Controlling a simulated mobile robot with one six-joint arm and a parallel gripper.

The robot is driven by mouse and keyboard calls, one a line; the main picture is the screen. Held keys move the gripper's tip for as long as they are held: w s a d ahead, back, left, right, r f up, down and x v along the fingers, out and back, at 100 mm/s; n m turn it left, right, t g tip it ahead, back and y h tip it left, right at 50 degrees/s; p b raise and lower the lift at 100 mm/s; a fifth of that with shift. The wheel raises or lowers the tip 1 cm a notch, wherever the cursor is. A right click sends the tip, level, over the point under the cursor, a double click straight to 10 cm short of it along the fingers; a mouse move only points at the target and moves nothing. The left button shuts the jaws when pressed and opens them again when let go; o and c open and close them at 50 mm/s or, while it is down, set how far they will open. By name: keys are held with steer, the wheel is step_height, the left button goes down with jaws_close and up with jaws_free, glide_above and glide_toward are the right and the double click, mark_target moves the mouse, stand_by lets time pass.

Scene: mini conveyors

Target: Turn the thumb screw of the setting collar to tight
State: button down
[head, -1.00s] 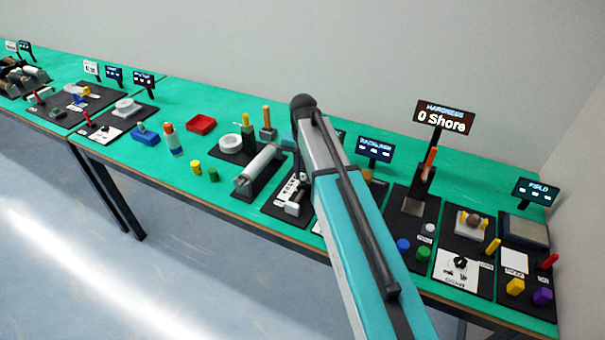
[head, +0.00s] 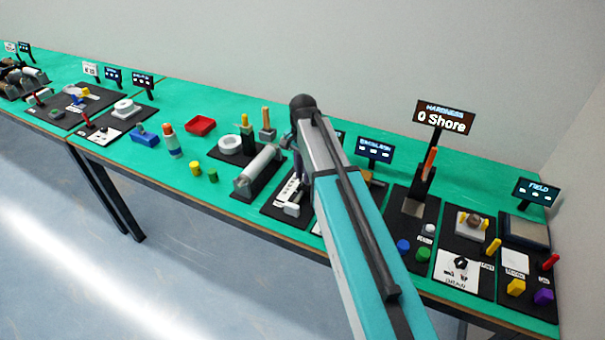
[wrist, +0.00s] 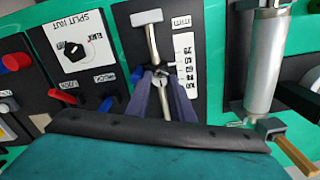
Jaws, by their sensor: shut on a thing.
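The setting collar's station shows in the wrist view as a metal rod (wrist: 152,42) with a T-shaped end, beside a white millimetre scale (wrist: 185,62). In the head view the station's white scale (head: 288,190) shows on a black base, left of my arm, which hides the fingertips and screw.
A silver cylinder (wrist: 264,65) stands close right of the scale in the wrist view. In the head view, a hardness display (head: 443,117) rises right of my arm.

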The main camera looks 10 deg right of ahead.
steer(key=c, duration=1.5)
jaws_free()
steer(key=shift+c, duration=0.2)
steer(key=shift+r, duration=0.2)
step_height(320, 180, up, 14)
steer(key=b, duration=0.3)
steer(key=shift+f, duration=0.25)
